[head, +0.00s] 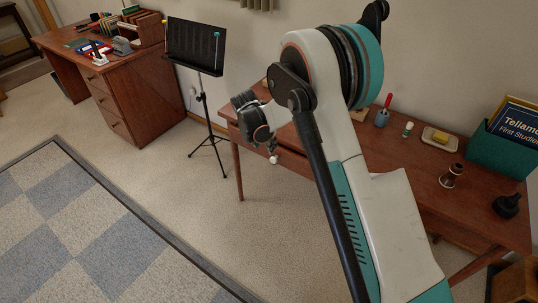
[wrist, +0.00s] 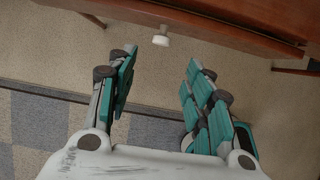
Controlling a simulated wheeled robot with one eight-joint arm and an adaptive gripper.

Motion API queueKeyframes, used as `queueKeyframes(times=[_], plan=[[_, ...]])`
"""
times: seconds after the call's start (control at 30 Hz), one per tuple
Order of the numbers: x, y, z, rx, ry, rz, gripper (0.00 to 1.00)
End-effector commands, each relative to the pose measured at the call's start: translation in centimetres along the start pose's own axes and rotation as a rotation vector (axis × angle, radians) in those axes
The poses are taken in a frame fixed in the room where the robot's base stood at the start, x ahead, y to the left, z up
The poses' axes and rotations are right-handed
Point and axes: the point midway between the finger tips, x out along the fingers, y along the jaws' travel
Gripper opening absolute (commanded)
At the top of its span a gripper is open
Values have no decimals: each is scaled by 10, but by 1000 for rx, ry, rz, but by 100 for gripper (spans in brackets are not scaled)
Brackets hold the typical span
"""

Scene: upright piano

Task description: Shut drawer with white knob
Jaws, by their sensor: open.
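The white knob (wrist: 161,37) shows near the top centre of the wrist view, on the front of the reddish-brown wooden drawer (wrist: 232,32). In the head view the knob (head: 274,160) is just below my gripper (head: 271,146), at the front left of the wooden table. My gripper (wrist: 159,64) is open and empty. Its two teal-padded fingers point toward the drawer front, with the knob beyond and between the fingertips, apart from them. My arm hides much of the drawer in the head view, so I cannot tell how far it stands out.
The table (head: 402,165) carries a tray with a yellow block (head: 440,137), a small bottle (head: 408,129), a wooden cup (head: 452,175) and a teal book box (head: 505,146). A music stand (head: 205,70) stands left of it. Open carpet lies in front.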

Motion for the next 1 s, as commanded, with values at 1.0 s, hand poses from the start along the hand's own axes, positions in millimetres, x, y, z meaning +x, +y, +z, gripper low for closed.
queueKeyframes(times=[1.0], plan=[[137,-3,1,-1,-7,0,47]])
